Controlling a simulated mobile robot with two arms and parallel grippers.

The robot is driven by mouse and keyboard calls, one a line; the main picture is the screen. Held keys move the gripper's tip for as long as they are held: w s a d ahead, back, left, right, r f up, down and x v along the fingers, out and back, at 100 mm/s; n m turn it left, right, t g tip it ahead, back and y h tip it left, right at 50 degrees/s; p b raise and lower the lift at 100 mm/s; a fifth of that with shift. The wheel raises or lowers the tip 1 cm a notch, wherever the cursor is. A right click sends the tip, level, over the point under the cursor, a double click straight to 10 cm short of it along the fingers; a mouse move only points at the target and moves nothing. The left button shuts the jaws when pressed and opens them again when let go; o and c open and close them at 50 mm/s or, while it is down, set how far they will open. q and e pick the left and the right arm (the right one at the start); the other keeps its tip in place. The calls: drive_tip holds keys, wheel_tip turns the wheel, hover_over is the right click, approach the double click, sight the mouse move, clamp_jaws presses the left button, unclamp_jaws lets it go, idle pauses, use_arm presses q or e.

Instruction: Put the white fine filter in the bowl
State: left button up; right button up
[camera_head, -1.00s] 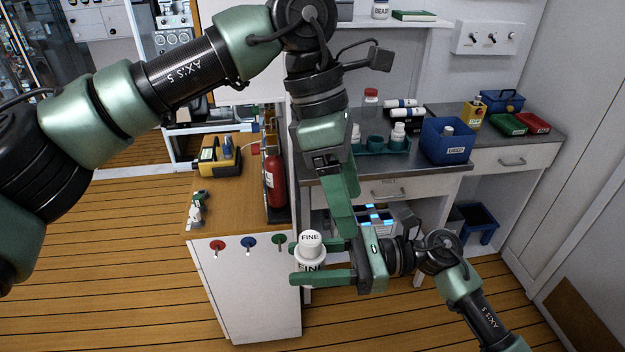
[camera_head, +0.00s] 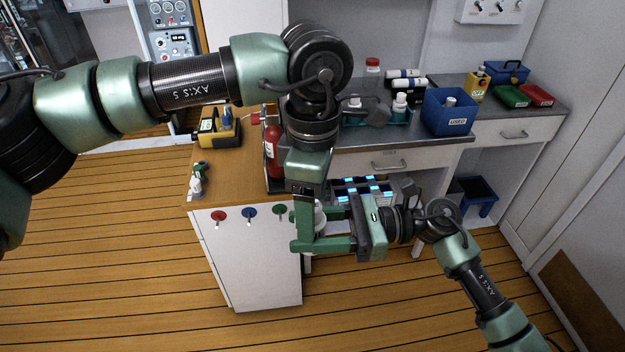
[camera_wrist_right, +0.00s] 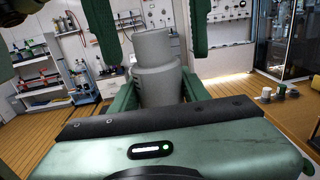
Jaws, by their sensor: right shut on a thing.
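The white fine filter (camera_head: 320,216) is a stepped cylinder, mostly hidden behind the fingers in the head view. It stands upright in the right wrist view (camera_wrist_right: 157,78), looking grey there. My right gripper (camera_head: 307,230) is shut on it, reaching in from the right. My left gripper (camera_head: 303,222) hangs fingers-down from above at the same spot. In the right wrist view its two fingers (camera_wrist_right: 155,52) hang apart, one on each side of the filter's top; I cannot tell whether they touch it. I cannot make out a bowl.
Just behind are a wooden-topped cabinet (camera_head: 235,165) with a red fire extinguisher (camera_head: 272,150) and a yellow device (camera_head: 218,130). A grey bench (camera_head: 440,147) holds a blue USED bin (camera_head: 449,112) and bottles. The floor (camera_head: 120,270) at left is clear.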

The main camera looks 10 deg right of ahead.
use_arm(q)
drive_tip(key=shift+f, duration=0.7)
drive_tip(key=c, duration=1.2)
clamp_jaws()
use_arm(e)
drive_tip(key=o, duration=1.5)
drive_tip(key=shift+d, duration=0.1)
